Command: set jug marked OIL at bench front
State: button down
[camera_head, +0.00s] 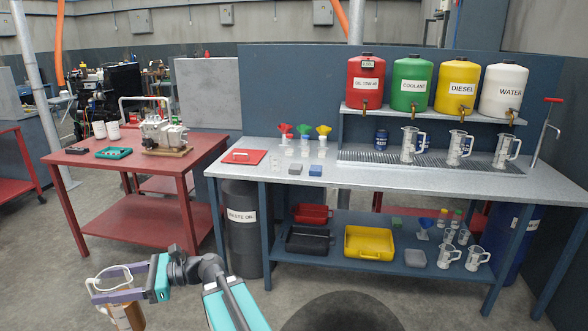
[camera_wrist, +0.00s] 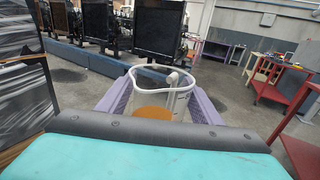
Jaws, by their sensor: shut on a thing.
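My gripper (camera_head: 106,283) is at the lower left of the head view, its purple fingers shut on a clear jug (camera_wrist: 152,90). The jug has a white rim, and amber-brown liquid shows low in it in both views. No OIL marking is readable on it. The jug is held above the floor, apart from the bench, which is to its right and farther off. The grey-topped bench (camera_head: 262,169) has blue legs, and its front edge has free stretches. Other clear jugs (camera_head: 412,145) stand at the right on the bench's drip grate.
Red, green, yellow and white drums stand on a shelf above the bench. A red mat (camera_head: 243,157), funnels and small blocks occupy the bench's left part. A waste oil bin (camera_head: 241,232) stands under its left end. A red table (camera_head: 190,158) stands to the left.

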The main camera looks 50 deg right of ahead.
aim_at(394, 178)
jog(key=z, duration=0.1)
jog(key=i, duration=1.05)
jog(key=z, duration=0.65)
jog(key=i, duration=0.35)
jog(key=z, duration=0.15)
